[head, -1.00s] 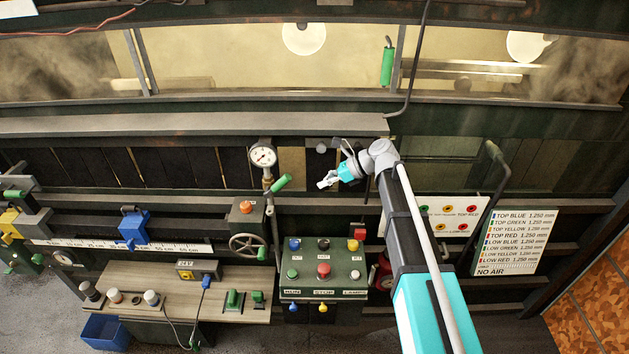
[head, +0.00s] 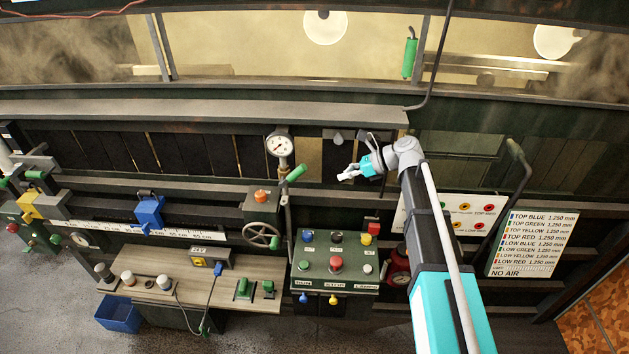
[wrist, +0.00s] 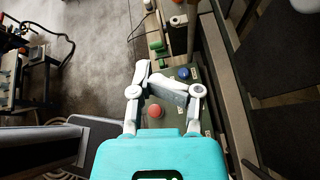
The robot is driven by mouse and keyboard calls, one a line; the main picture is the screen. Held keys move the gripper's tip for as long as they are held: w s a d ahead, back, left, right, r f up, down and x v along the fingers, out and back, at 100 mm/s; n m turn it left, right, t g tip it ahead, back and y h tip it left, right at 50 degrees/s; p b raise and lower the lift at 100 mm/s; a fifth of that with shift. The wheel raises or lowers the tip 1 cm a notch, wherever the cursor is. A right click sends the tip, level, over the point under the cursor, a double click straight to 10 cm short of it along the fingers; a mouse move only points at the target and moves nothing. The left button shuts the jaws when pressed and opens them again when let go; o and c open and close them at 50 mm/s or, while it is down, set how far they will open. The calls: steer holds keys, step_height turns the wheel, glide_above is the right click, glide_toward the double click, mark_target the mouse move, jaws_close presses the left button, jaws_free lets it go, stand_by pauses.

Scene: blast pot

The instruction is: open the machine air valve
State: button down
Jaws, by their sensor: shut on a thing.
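A lever with a green handle (head: 297,172) stands tilted below a round white-faced gauge (head: 279,146). It looks like an air valve, but no label that I can read confirms this. My gripper (head: 347,175) is to the right of the handle, apart from it in the picture. In the wrist view my gripper (wrist: 163,80) is shut on a grey bar-like piece (wrist: 174,88); what this piece is I cannot tell. The control panel lies beyond the fingers there, with its red button (wrist: 155,111) and blue button (wrist: 184,73).
The control panel (head: 320,286) stands below my gripper. A handwheel (head: 262,235) and an orange-topped box (head: 262,197) are left of it. A bench (head: 150,262) and blue bin (head: 118,314) are further left. A white label board (head: 530,243) is at right.

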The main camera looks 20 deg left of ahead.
step_height(320, 180, down, 6)
steer(key=d+y+b, duration=0.2)
steer(key=y+b, duration=0.3)
steer(key=b, duration=0.8)
steer(key=shift+w+d+m, duration=0.15)
steer(key=shift+d+m, duration=0.05)
steer(key=shift+m, duration=0.1)
steer(key=shift+a, duration=0.15)
steer(key=p, duration=0.1)
glide_toward(292, 175)
steer(key=a+f, duration=0.3)
steer(key=a, duration=0.1)
steer(key=shift+a+r+p, duration=0.5)
steer(key=shift+r, duration=0.1)
